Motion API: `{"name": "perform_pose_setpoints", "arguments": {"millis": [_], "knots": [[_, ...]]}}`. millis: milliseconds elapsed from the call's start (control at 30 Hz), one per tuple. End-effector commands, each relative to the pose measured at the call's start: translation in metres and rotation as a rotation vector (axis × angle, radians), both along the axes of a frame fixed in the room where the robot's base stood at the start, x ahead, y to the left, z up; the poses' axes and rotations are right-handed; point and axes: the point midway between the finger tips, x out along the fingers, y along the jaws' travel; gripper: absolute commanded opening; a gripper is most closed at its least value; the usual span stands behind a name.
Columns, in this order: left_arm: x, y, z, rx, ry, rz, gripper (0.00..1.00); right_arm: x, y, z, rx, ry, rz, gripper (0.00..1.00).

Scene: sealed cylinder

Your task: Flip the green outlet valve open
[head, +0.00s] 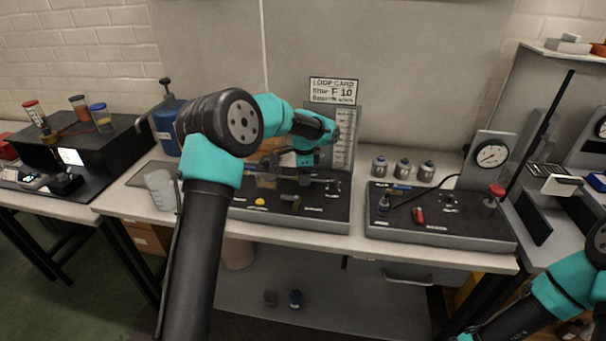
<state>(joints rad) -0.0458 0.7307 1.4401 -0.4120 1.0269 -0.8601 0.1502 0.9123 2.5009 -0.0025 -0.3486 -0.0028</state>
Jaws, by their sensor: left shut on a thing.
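My left arm reaches up from the bottom across the left half of the bench. Its gripper (290,182) is low over the dark base plate (325,215) in front of the upright scale panel (345,140). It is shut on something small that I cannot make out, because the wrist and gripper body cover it. A small dull olive-green part (296,204), possibly the outlet valve, stands just below the gripper; whether they touch is unclear. A yellow knob (260,202) is left of it.
A blue bottle (165,125) and a clear beaker (160,189) stand left of the plate. Several grey weights (402,168) sit behind the right-hand gauge station (437,215). A sign (333,91) tops the panel. The bench's front strip is clear.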

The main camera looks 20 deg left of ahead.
Motion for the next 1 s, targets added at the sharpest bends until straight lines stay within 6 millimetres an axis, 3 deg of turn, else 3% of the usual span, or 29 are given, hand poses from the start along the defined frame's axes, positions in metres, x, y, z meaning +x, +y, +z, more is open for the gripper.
{"name": "perform_pose_setpoints", "arguments": {"millis": [1000], "knots": [[0.018,-0.008,0.000,0.000,0.000,0.951,0.39,0.000,0.000,0.000,0.000,0.000,0.000,0.43]]}}
